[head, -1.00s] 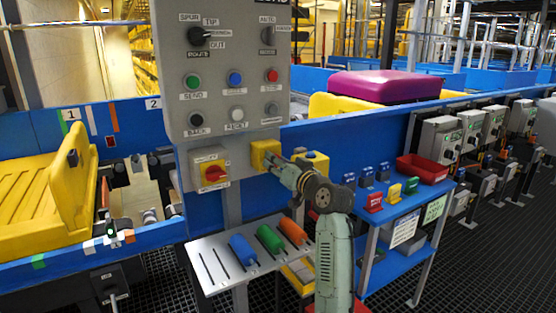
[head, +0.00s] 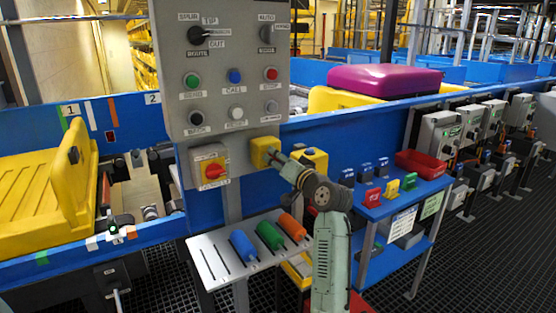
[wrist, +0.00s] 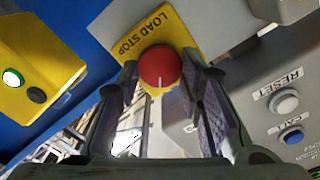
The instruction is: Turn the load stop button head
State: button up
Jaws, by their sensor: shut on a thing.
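The load stop button head (wrist: 160,67) is a round red knob with a white mark. It sits on a yellow box (wrist: 128,38) labelled LOAD STOP in the wrist view. The same yellow box (head: 263,150) shows in the head view, under the grey control panel. My gripper (wrist: 160,84) is shut on the button head, with one finger on each side of it. In the head view my gripper (head: 277,161) reaches the front of the yellow box and hides the red head.
The grey panel (head: 222,60) with buttons and selectors stands above. A red rotary switch (head: 214,172) is to the left. A second yellow box (head: 315,160) with buttons is close on the right. A shelf (head: 222,262) with coloured handles lies below.

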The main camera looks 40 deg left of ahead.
jog(key=shift+r, duration=0.1)
jog(key=o, duration=1.1)
jog(key=shift+o, duration=0.2)
jog(key=v, duration=1.2)
